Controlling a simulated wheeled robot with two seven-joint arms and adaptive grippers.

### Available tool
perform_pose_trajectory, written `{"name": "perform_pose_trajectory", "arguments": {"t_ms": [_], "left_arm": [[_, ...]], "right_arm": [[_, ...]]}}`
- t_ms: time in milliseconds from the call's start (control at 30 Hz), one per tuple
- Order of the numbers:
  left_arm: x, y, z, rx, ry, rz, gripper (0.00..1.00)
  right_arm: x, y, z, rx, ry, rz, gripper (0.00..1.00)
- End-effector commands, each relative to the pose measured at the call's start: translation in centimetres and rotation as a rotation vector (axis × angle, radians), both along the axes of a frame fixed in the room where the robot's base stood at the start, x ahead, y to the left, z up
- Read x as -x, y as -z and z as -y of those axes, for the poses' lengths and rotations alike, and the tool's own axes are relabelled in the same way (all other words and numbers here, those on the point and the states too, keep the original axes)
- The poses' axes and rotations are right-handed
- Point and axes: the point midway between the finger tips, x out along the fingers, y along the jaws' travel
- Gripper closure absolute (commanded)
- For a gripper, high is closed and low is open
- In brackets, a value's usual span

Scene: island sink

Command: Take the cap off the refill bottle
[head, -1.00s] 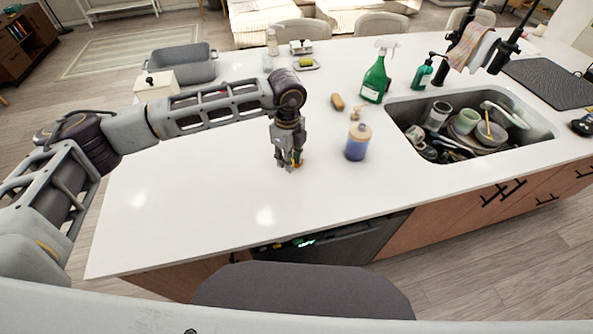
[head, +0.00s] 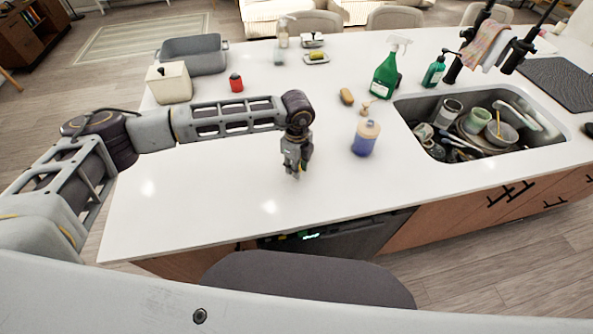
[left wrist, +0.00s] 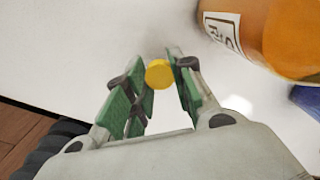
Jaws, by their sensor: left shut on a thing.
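My left gripper (head: 295,172) points down over the bare counter. In the left wrist view its green-padded fingers (left wrist: 159,88) are shut on a small round yellow cap (left wrist: 158,73). An orange bottle (left wrist: 290,38) with a white label is cut off at the upper right of that view, apart from the fingers. In the head view, a bottle (head: 365,140) with a tan top and blue lower part stands right of the gripper. I cannot tell whether these are the same bottle. My right gripper is out of view.
The sink (head: 410,103) full of dishes lies to the right. The front-left counter is clear.

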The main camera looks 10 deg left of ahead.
Motion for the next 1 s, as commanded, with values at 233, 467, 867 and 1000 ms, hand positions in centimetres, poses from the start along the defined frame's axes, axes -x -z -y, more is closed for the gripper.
{"name": "perform_pose_trajectory", "arguments": {"t_ms": [233, 467, 867, 1000], "left_arm": [[0.0, 2.4, 0.0, -0.001, 0.0, 0.0, 1.0], [0.0, 2.9, 0.0, 0.0, 0.001, 0.0, 1.0], [0.0, 3.2, 0.0, 0.0, 0.0, 0.0, 0.67], [0.0, 3.2, 0.0, 0.0, 0.0, 0.0, 0.54]], "right_arm": [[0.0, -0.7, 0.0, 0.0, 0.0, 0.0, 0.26], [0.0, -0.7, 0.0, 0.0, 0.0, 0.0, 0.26], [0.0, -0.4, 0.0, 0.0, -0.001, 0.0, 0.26], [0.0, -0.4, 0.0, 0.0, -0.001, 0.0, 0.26]]}}
